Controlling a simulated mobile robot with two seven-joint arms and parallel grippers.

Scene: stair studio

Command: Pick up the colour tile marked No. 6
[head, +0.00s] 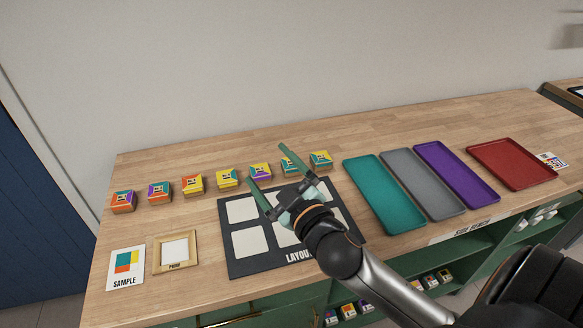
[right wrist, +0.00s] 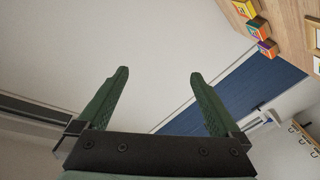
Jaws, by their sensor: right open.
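Several small square colour tiles stand in a row along the back of the wooden bench. Their numbers are too small to read, so I cannot tell which is No. 6. The sixth tile from the left (head: 291,166) is partly hidden by a finger of my right gripper (head: 266,165). The fifth tile (head: 260,171) shows between the fingers, and the last tile (head: 321,160) is at the right end. My right gripper is open and empty, seen above the layout board; in the right wrist view it (right wrist: 158,76) points toward wall and door. My left gripper is not in view.
The dark layout board (head: 238,267) with pale squares lies under my right arm. A sample card (head: 125,281) and a wooden frame (head: 157,267) lie left. Teal (head: 381,200), grey (head: 424,188), purple (head: 457,178) and red (head: 512,164) trays lie right. Bare bench lies in front of the left tiles.

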